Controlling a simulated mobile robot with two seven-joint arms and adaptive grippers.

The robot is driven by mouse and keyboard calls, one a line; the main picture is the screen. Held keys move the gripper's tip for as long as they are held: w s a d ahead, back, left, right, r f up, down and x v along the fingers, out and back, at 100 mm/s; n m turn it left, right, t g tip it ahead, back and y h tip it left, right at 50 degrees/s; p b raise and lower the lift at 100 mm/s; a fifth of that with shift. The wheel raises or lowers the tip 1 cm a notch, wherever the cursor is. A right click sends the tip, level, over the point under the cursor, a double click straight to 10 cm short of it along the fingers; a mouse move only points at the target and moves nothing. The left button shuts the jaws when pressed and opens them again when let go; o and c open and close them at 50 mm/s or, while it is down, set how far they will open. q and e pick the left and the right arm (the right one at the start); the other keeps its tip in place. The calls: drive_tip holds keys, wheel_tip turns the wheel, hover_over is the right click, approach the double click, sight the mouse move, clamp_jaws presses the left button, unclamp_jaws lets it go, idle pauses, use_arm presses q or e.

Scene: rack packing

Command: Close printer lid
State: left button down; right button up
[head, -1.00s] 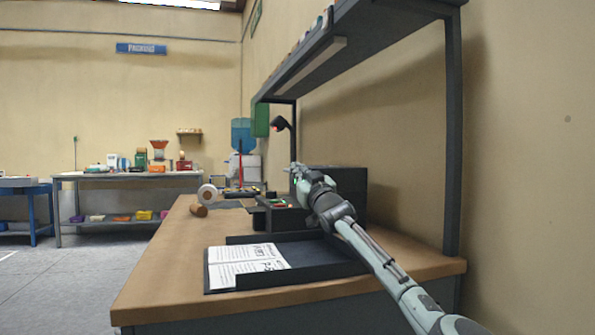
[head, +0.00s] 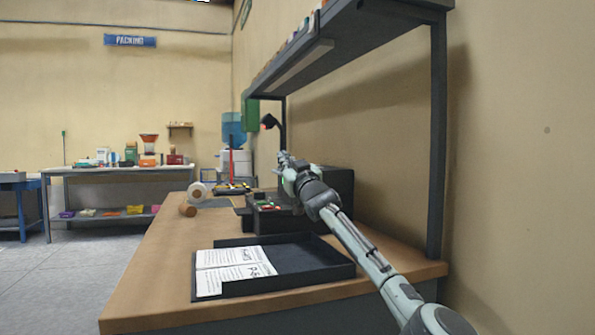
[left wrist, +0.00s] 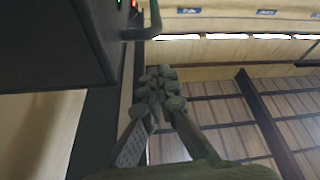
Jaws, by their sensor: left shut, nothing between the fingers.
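The black printer (head: 340,188) stands on the packing table beside the wall. Its front has small red and green lights (head: 270,207). My left arm crosses in front of it and hides part of its top and front, so I cannot tell how far the lid is open. My left gripper (head: 284,158) is shut and empty, at about the height of the printer's top. In the left wrist view its fingers (left wrist: 160,88) are together, with a large dark body (left wrist: 55,45), likely the printer, close by at upper left. My right gripper is not in view.
A black tray (head: 330,272) with printed sheets (head: 235,270) lies on the table (head: 150,275) in front of the printer. A shelf (head: 350,40) on posts overhangs the table.

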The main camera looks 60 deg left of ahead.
use_arm(q)
drive_tip(key=b+v, duration=0.1)
drive_tip(key=v, duration=0.9)
drive_tip(key=shift+s, duration=0.4)
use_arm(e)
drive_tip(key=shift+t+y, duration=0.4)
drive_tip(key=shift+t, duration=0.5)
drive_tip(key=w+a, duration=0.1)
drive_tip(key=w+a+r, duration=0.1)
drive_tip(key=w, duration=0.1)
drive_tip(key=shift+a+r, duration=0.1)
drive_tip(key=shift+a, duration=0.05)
